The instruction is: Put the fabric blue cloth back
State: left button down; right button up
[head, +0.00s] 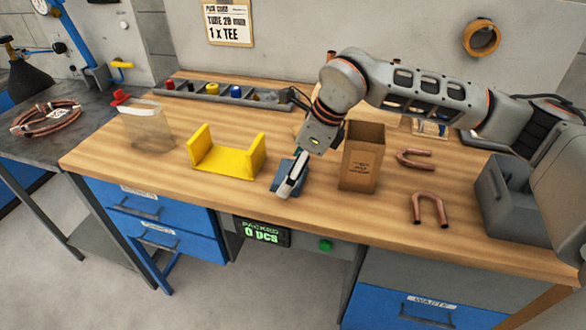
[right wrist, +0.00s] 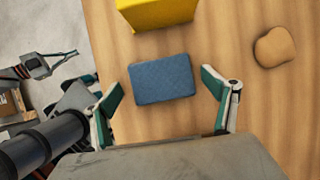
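The fabric blue cloth (head: 283,179) is a small flat rectangle on the wooden bench, right of the yellow holder. In the right wrist view the cloth (right wrist: 161,78) lies flat just beyond and between the fingertips. My right gripper (head: 292,180) is above it and hides part of it in the head view. In the right wrist view its two green-padded fingers (right wrist: 164,89) are spread wide with nothing held. My left gripper (right wrist: 75,64) shows at the left edge of the right wrist view, fingers apart and empty, away from the bench. It is not in the head view.
The yellow holder (head: 228,158) stands left of the cloth. An open cardboard box (head: 361,165) and copper U-tubes (head: 430,209) are to the right, beside a grey bin (head: 507,207). A rounded tan object (right wrist: 274,47) lies behind. A clear container (head: 146,127) stands at left.

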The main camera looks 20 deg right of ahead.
jog(key=shift+r, duration=0.15)
jog(key=shift+r, duration=0.35)
jog(key=v, duration=1.1)
jog(key=shift+r+p, duration=0.2)
jog(key=shift+p, duration=0.1)
jog(key=shift+s, duration=0.1)
